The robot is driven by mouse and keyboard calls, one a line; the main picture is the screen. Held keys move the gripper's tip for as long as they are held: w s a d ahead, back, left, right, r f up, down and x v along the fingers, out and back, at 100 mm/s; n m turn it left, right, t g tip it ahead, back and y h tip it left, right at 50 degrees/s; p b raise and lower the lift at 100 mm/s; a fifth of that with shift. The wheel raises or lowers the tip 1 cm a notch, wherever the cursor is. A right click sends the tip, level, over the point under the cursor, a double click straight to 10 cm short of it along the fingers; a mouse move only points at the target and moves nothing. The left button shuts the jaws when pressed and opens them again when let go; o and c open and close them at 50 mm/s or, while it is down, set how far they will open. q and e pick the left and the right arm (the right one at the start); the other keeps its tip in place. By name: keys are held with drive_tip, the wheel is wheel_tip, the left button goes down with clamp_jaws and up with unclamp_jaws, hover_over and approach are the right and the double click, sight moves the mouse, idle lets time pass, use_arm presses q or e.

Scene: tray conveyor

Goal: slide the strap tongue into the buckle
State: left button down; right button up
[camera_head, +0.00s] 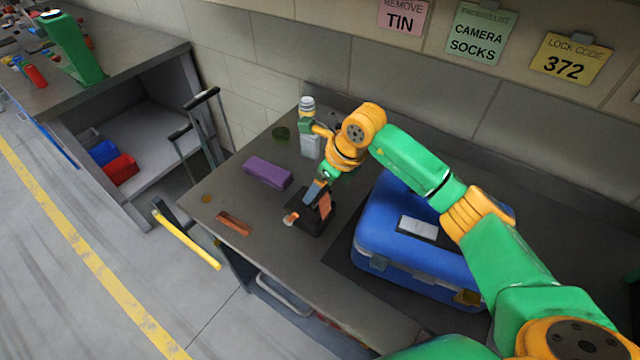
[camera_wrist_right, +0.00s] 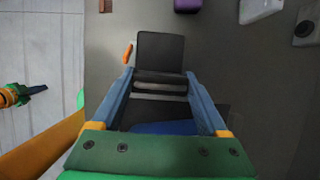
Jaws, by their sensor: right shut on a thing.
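My right gripper (camera_head: 319,196) points down at a black block (camera_head: 306,222), which I take for the buckle. In the right wrist view the block (camera_wrist_right: 160,52) lies just beyond the fingertips. A dark and grey piece (camera_wrist_right: 160,87), probably the strap tongue, spans between the two fingers, and the gripper is shut on it. Its end is hidden, so I cannot tell whether it is inside the buckle. A small orange and white piece (camera_head: 290,218) sits at the block's left side. My left gripper (camera_wrist_right: 25,94) seems to show over the floor; its jaws are unclear.
A blue case (camera_head: 400,250) stands right of the gripper. The worktop's front-left edge is near.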

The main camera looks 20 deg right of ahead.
drive_tip(key=shift+r+p, duration=1.05)
drive_tip(key=shift+r, duration=0.55)
drive_tip(key=shift+r, duration=0.1)
wheel_tip(320, 180, up, 4)
drive_tip(key=p, duration=0.3)
